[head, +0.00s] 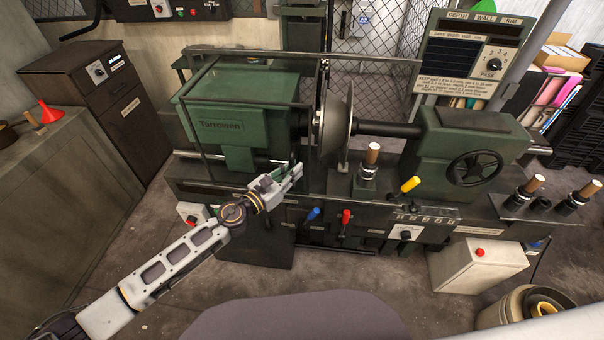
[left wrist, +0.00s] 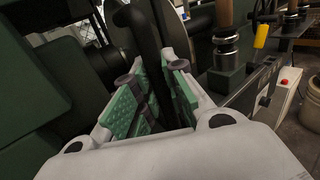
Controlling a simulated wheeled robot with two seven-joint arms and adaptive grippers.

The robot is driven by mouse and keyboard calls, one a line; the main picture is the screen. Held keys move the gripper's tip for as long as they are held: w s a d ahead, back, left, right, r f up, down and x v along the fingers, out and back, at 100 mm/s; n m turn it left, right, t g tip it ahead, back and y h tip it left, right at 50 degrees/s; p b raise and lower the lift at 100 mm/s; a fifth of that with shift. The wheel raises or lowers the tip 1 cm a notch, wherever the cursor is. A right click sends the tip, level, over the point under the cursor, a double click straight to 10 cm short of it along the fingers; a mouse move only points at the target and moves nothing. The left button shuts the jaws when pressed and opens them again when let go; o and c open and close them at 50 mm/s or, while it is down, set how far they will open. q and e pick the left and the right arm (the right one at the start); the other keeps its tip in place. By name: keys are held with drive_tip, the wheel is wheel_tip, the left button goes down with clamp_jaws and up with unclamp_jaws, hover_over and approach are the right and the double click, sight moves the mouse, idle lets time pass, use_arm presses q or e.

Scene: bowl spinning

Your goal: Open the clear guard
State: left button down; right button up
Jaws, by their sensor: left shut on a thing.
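The clear guard shows as a thin dark frame (head: 245,102) across the green headstock (head: 222,128); its clear panel is hard to make out. The metal disc (head: 337,118) stands to the right of most of the frame. My left gripper (head: 290,174) is at the lower right of the headstock, in front of the machine bed. In the left wrist view its green-padded fingers (left wrist: 155,92) are shut on a dark upright bar (left wrist: 142,28), which looks like the guard's handle. The bar's lower end is hidden between the fingers. My right gripper is not in view.
A tailstock with a black handwheel (head: 474,168) stands at the right of the bed. A gauge panel (head: 476,58) hangs above right.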

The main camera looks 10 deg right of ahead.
use_arm(q)
drive_tip(key=shift+a, duration=0.2)
drive_tip(key=c, duration=1.7)
unclamp_jaws()
drive_tip(key=shift+a, duration=0.1)
drive_tip(key=shift+v, duration=5.85)
drive_tip(key=shift+s, duration=0.1)
